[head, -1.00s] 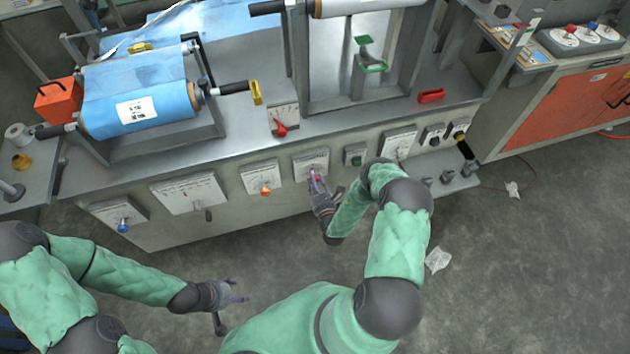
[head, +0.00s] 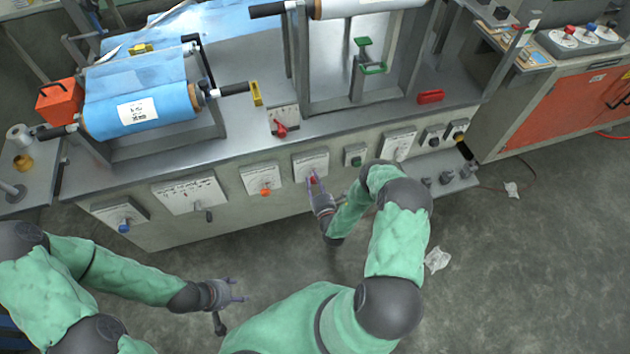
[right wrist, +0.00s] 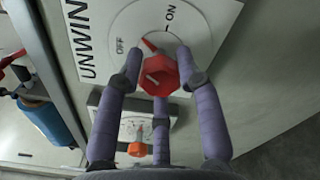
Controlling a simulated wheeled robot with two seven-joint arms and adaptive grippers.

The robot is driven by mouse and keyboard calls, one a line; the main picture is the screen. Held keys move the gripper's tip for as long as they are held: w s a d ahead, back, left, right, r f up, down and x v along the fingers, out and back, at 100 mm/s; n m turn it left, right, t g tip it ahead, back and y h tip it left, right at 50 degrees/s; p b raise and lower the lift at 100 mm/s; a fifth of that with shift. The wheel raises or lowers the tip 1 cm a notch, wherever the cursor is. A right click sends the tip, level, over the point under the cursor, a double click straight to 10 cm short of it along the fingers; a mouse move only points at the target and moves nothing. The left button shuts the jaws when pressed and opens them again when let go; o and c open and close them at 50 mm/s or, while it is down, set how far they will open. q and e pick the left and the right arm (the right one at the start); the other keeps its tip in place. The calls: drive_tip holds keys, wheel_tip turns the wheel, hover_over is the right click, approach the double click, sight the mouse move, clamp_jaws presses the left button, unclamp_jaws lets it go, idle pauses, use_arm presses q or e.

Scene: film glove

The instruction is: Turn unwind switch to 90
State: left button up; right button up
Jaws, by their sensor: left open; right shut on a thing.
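The unwind switch is a red knob (right wrist: 160,75) on a white plate (right wrist: 203,22) marked "UNWIN…", OFF and ON; the rest of the word is cut off. Its red pointer lies between the OFF and ON marks in the right wrist view. In the head view the switch plate (head: 311,161) is on the bench's front panel. My right gripper (head: 315,178) is shut on the knob, with its purple fingers around it in the right wrist view (right wrist: 160,78). My left gripper (head: 238,290) is open and empty, low over the floor, away from the panel.
A red-handled switch (head: 280,129) stands above on the bench. A blue film roll (head: 140,106) is at upper left. The floor before the panel is mostly clear.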

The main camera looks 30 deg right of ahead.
drive_tip(key=m, duration=0.5)
drive_tip(key=shift+a+f+m, duration=0.15)
drive_tip(key=shift+m, duration=0.15)
drive_tip(key=m, duration=0.5)
drive_tip(key=shift+m, duration=0.4)
drive_tip(key=shift+a, duration=0.1)
drive_tip(key=o, duration=1.2)
drive_tip(key=shift+c, duration=0.2)
drive_tip(key=shift+s, duration=0.1)
drive_tip(key=v, duration=1.1)
drive_tip(key=shift+s, duration=0.4)
